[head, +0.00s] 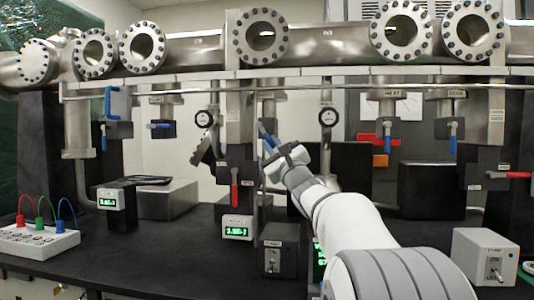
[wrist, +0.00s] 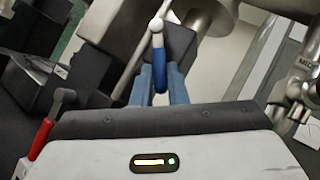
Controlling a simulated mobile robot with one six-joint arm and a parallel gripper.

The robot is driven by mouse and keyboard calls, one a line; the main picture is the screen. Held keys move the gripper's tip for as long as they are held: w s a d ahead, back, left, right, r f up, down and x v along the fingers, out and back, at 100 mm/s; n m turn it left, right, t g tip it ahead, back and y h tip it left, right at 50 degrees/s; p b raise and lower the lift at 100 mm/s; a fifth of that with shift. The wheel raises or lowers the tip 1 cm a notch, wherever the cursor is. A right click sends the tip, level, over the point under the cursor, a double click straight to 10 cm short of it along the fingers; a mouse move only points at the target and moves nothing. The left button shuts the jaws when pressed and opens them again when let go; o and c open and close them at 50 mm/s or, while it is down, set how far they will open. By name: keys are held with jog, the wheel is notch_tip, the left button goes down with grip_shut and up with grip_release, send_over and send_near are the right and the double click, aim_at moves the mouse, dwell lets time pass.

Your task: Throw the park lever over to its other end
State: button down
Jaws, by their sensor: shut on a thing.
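A lever with a blue handle (wrist: 159,68) and a pale metal pivot end (wrist: 156,26) shows in the wrist view, on a dark grey valve block (wrist: 178,45). My gripper (wrist: 160,76) has its two blue fingers on either side of the handle, shut on it. In the head view my gripper (head: 267,134) reaches up to the valve below the small label in the middle of the steel manifold. The lever itself is hidden there behind the fingers. The label is too small to read, so I cannot confirm it is the park lever.
A red-handled lever (head: 234,194) hangs close left of my gripper; it also shows in the wrist view (wrist: 43,137). A grey switch box (head: 280,250) and a green display (head: 237,228) sit below on the black bench.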

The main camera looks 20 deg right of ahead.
jog(key=shift+a+r, duration=0.25)
jog(key=shift+r, duration=0.1)
jog(key=shift+s, duration=0.1)
jog(key=c, duration=1.6)
grip_release()
jog(key=shift+o, duration=0.8)
jog(key=shift+d+f, duration=0.1)
jog(key=shift+f, duration=0.05)
jog(key=v, duration=0.7)
jog(key=shift+s+f, duration=0.25)
jog(key=shift+s, duration=0.05)
